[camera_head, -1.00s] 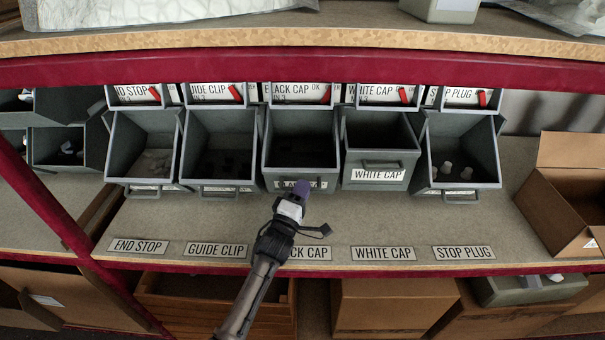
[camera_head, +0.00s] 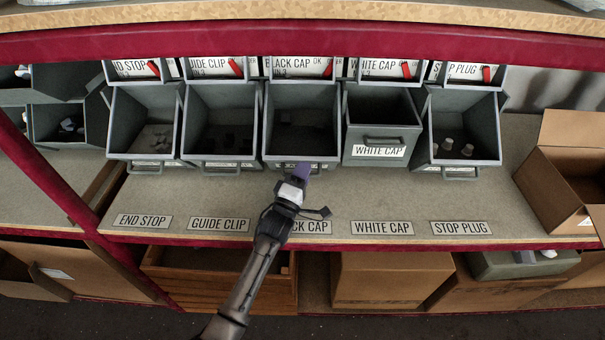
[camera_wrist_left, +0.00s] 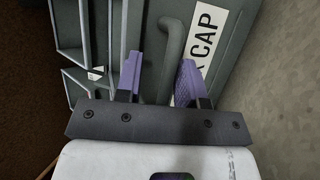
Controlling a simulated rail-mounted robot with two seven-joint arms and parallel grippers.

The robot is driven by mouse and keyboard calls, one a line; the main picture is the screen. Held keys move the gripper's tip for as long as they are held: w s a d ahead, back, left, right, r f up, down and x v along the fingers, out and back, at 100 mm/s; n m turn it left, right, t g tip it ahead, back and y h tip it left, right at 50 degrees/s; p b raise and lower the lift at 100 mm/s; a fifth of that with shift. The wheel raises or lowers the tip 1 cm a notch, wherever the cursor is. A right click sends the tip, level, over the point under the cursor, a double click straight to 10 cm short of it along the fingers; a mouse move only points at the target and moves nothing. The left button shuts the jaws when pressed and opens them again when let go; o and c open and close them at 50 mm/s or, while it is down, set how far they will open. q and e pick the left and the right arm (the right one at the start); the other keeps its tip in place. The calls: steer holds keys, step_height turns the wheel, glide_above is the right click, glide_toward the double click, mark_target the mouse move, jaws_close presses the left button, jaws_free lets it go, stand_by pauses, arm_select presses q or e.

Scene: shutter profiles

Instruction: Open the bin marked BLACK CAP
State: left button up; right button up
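The BLACK CAP bin (camera_head: 301,115) is the middle grey bin of the row in the head view. It is tipped outward, its dark inside showing, much like the END STOP, GUIDE CLIP and STOP PLUG bins. My left gripper (camera_head: 301,170) is at its front lip and covers part of its label. In the left wrist view the purple fingers of my left gripper (camera_wrist_left: 160,78) are apart, with the bin's handle (camera_wrist_left: 172,50) between them. A gap shows beside the handle. The label (camera_wrist_left: 207,40) there is partly cut off, reading "CAP". My right gripper is not in view.
The WHITE CAP bin (camera_head: 382,140) on the right stands more upright, its front and handle showing. The STOP PLUG bin (camera_head: 462,155) holds pale plugs. The shelf strip in front carries name labels (camera_head: 382,228). A cardboard box (camera_head: 560,190) stands at the right. A red shelf beam (camera_head: 300,42) runs above.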

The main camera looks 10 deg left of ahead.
arm_select(q)
steer(key=shift+r, duration=0.1)
steer(key=shift+s+a, duration=0.1)
steer(key=shift+s, duration=0.15)
steer(key=r+p+v, duration=0.1)
steer(key=p+v, duration=0.1)
steer(key=v, duration=0.6)
steer(key=s+r+p+v, duration=0.1)
steer(key=r+p+v, duration=0.1)
steer(key=v, duration=0.6)
steer(key=shift+p, duration=0.55)
steer(key=shift+a, duration=0.15)
